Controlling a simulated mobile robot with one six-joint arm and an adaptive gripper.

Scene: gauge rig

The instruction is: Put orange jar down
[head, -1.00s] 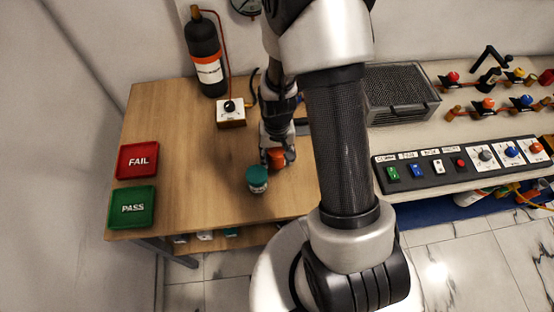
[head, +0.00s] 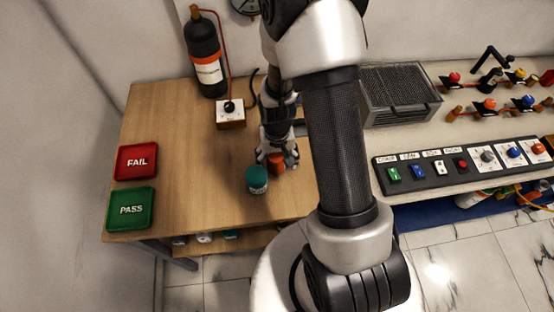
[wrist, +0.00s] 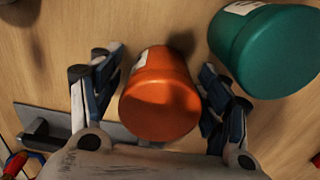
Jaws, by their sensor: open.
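The orange jar (wrist: 160,95) stands on the wooden table between the two fingers of my gripper (wrist: 160,90) in the wrist view. A gap shows on both sides of it, so the fingers are open around it. In the head view the orange jar (head: 277,163) is partly hidden by my gripper (head: 277,158). The teal jar (head: 257,181) stands just to the left of the orange jar. In the wrist view the teal jar (wrist: 265,50) is close beside my right-hand finger.
A red FAIL tray (head: 137,162) and a green PASS tray (head: 131,208) lie at the table's left. A small white box with a black knob (head: 230,114) and a dark gas cylinder (head: 204,58) stand behind. The wooden table (head: 190,180) is clear between the trays and jars.

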